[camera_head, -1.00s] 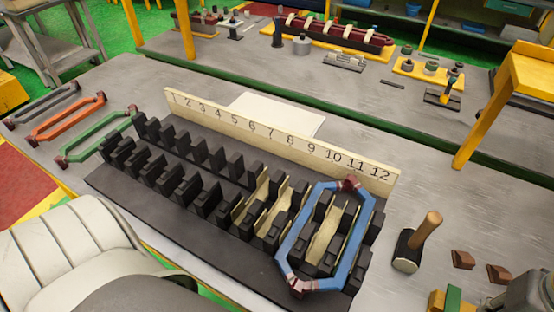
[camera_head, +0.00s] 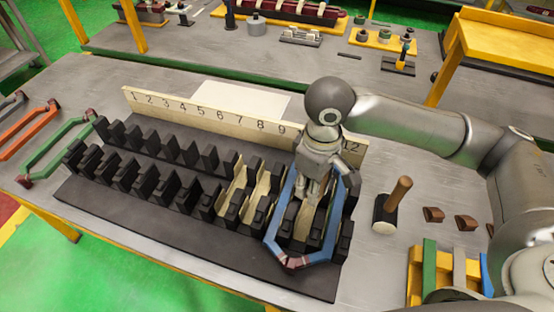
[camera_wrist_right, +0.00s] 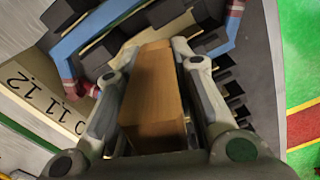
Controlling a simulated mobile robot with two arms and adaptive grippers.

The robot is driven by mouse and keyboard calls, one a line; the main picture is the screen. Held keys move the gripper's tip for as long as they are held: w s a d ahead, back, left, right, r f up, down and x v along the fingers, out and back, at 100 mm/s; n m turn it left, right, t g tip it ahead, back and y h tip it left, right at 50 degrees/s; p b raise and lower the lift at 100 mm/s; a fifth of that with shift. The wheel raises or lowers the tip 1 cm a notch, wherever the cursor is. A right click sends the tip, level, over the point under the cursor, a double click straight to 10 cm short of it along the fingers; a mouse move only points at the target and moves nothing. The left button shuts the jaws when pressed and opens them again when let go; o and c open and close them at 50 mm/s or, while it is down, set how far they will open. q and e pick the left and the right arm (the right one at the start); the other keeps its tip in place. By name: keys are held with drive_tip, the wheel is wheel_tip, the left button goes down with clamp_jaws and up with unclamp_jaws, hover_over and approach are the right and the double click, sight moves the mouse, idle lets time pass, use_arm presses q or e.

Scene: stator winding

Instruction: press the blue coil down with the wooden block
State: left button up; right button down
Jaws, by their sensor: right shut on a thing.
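The blue coil (camera_head: 275,220) with dark red ends lies over the black slotted stator at its right end, around slots 10 to 12. It also shows in the right wrist view (camera_wrist_right: 92,30). My right gripper (camera_head: 313,190) is above the coil, pointing down, and partly hides its far end. It is shut on the wooden block (camera_wrist_right: 152,95), which sits between the fingers in the wrist view. I cannot tell whether the block touches the coil. My left gripper is not in view.
A numbered board (camera_head: 215,117) stands behind the black stator base (camera_head: 130,203). Green (camera_head: 62,145) and orange (camera_head: 28,130) coils lie at the left.

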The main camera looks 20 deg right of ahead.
drive_tip(key=n, duration=0.1)
drive_tip(key=w+n+p, duration=0.1)
drive_tip(key=a+n, duration=0.1)
drive_tip(key=n, duration=0.1)
drive_tip(key=shift+w+r, duration=0.2)
drive_tip(key=shift+r, duration=0.15)
drive_tip(key=w+a+n+p, duration=0.1)
drive_tip(key=w+n+p, duration=0.15)
drive_tip(key=n, duration=0.35)
drive_tip(key=n+b, duration=0.2)
drive_tip(key=n, duration=1)
hover_over(284, 198)
wheel_tip(284, 198, down, 4)
drive_tip(key=shift+f, duration=0.2)
drive_tip(key=shift+f+b, duration=0.45)
drive_tip(key=shift+f, duration=1.9)
drive_tip(key=shift+f+p, duration=0.65)
drive_tip(key=shift+p, duration=0.3)
